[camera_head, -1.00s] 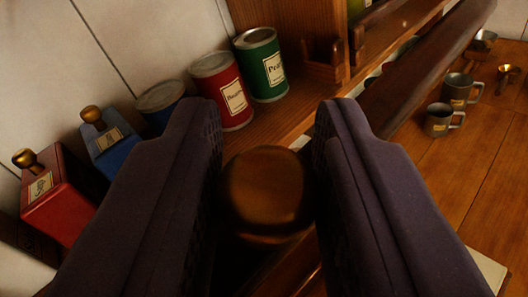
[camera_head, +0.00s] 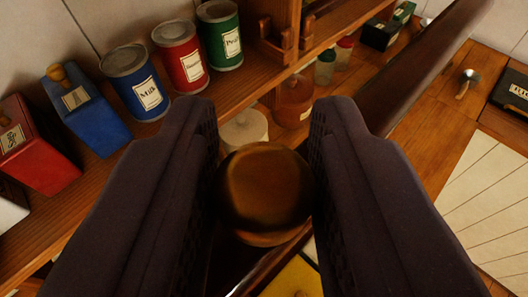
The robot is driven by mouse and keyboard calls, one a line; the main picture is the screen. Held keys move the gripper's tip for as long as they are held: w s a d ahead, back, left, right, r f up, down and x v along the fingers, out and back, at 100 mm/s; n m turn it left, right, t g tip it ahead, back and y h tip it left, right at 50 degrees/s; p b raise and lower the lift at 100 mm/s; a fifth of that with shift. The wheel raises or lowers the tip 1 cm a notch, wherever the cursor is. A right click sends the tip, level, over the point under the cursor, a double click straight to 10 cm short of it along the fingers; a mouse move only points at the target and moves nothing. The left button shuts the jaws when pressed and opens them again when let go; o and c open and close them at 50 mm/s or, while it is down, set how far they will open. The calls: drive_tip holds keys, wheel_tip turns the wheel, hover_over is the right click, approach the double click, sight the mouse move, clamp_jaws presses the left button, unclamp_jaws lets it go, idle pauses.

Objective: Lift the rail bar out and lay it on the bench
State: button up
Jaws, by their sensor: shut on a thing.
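The rail bar (camera_head: 425,70) is a long dark brown wooden bar. It runs slantwise from the upper right, passes behind my right finger and shows again at the bottom centre. A rounded brown knob (camera_head: 264,190), seemingly part of the bar, sits between the two dark fingers of my gripper (camera_head: 265,185). My gripper is shut on it. The fingers hide much of the bar, and its near end is not clear. The wooden bench top (camera_head: 430,135) shows below and to the right of the bar.
A wooden shelf (camera_head: 110,165) on the left holds blue, red and green tins (camera_head: 180,55) and red and blue boxes (camera_head: 85,110). Jars (camera_head: 293,100) stand below it. Pale slatted boards (camera_head: 490,205) and a dark labelled box (camera_head: 512,92) lie at right.

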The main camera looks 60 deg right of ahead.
drive_tip(key=shift+s+f+b, duration=0.1)
drive_tip(key=shift+s+b, duration=0.2)
drive_tip(key=shift+b, duration=0.05)
drive_tip(key=s+a, duration=0.4)
drive_tip(key=s, duration=1.1)
drive_tip(key=shift+s+r+b, duration=0.25)
drive_tip(key=shift+r+b, duration=0.05)
drive_tip(key=shift+b, duration=0.1)
